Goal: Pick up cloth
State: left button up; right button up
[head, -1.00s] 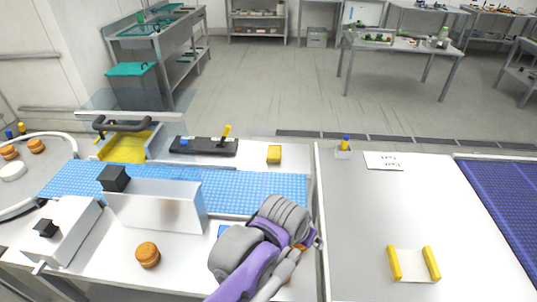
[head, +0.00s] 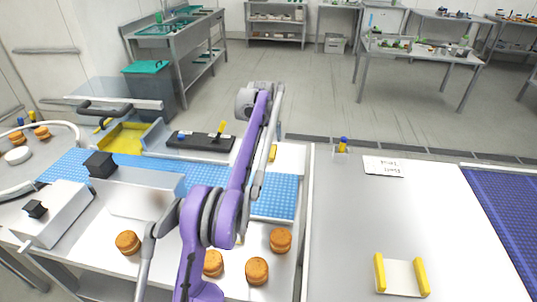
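I cannot make out a cloth for certain in the head view. One of my purple and grey arms rises from the bottom edge, left of centre, and reaches up across the blue mat (head: 272,205) to the far edge of the left table. No gripper fingers can be made out on it; its end is hidden or too small to tell. My other arm is not visible. The arm covers part of the table and most of a yellow block (head: 272,153) at the far edge.
Round brown buns (head: 257,270) lie near the front, with another bun (head: 127,242) to the left. A yellow-posted holder (head: 400,277) sits on the right table, whose middle is clear.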

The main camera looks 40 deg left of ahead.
aim_at(268, 151)
pick_arm(q)
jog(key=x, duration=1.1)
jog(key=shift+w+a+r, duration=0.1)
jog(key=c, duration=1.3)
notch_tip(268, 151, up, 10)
jog(key=p, duration=0.2)
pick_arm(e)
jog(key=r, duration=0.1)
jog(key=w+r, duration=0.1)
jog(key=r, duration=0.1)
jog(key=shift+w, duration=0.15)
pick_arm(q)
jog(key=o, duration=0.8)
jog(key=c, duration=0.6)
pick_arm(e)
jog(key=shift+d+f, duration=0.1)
